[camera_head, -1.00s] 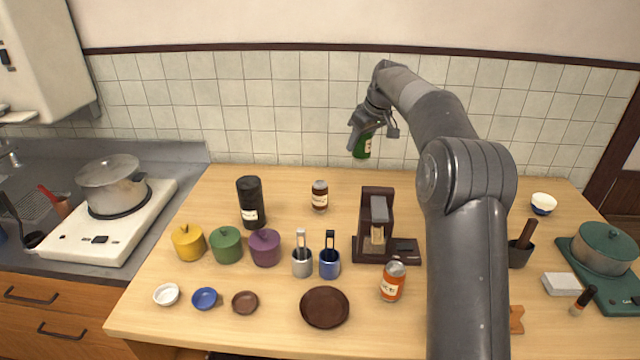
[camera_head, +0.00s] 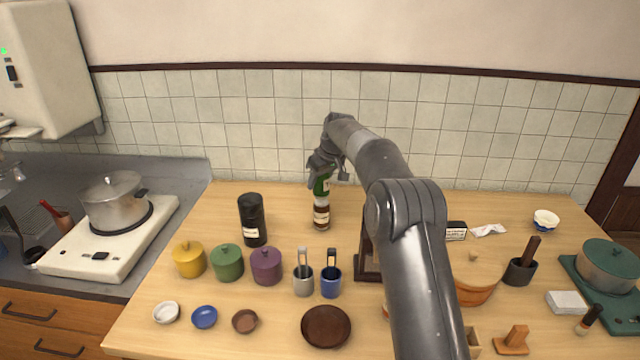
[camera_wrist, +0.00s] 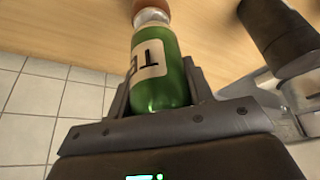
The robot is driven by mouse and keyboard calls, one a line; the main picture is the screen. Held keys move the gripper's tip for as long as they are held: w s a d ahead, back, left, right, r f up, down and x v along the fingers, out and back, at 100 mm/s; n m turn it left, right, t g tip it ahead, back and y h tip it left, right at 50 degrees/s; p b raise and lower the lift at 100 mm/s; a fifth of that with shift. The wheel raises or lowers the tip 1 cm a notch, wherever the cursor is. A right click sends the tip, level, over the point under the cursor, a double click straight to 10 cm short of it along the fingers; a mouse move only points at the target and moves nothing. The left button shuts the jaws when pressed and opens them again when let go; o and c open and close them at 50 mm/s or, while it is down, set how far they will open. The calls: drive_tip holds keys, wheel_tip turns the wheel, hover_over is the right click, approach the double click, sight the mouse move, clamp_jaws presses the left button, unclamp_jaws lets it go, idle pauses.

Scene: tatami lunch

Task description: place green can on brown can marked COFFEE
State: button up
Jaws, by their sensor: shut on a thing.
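My gripper (camera_head: 327,177) is shut on the green can (camera_head: 321,186) and holds it upright above the back of the wooden table. In the wrist view the green can (camera_wrist: 165,85) sits between the fingers, with a white label showing the letters TE. The brown can (camera_head: 321,217), with a pale label, stands on the table directly below it. The brown can also shows at the top edge of the wrist view (camera_wrist: 150,5). The two cans appear lined up with a silvery end between them. I cannot tell whether they touch.
A black canister (camera_head: 252,220) stands left of the brown can. Yellow (camera_head: 188,260), green (camera_head: 227,263) and purple (camera_head: 266,266) lidded pots stand in front. My arm partly hides the dark coffee maker (camera_head: 366,260). The tiled wall (camera_head: 250,120) is close behind.

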drive_tip(key=shift+f, duration=0.7)
drive_tip(key=shift+f, duration=0.1)
drive_tip(key=o, duration=1)
drive_tip(key=shift+c, duration=0.2)
drive_tip(key=s+d+r+m, duration=0.1)
drive_tip(key=s+d+r, duration=0.2)
drive_tip(key=s+r, duration=0.25)
drive_tip(key=s+d+r+h, duration=0.1)
drive_tip(key=s+d+r, duration=0.25)
drive_tip(key=r, duration=0.35)
drive_tip(key=s+d+r+m, duration=0.1)
drive_tip(key=s+d+r, duration=0.1)
drive_tip(key=s+r, duration=0.35)
drive_tip(key=s+d+r+m+t+h, duration=0.1)
drive_tip(key=s+d+r, duration=0.15)
drive_tip(key=s, duration=0.45)
drive_tip(key=s+d+r+m, duration=0.15)
drive_tip(key=s+d, duration=0.25)
drive_tip(key=s, duration=0.4)
drive_tip(key=s+d+f+m, duration=0.2)
drive_tip(key=s+f, duration=0.4)
drive_tip(key=s, duration=0.6)
drive_tip(key=s+d+f+m+t+h, duration=0.1)
drive_tip(key=s+d+f, duration=0.4)
drive_tip(key=s, duration=0.7)
drive_tip(key=shift+s+d+f+m, duration=0.25)
drive_tip(key=shift+f+m, duration=0.1)
drive_tip(key=shift+m, duration=0.4)
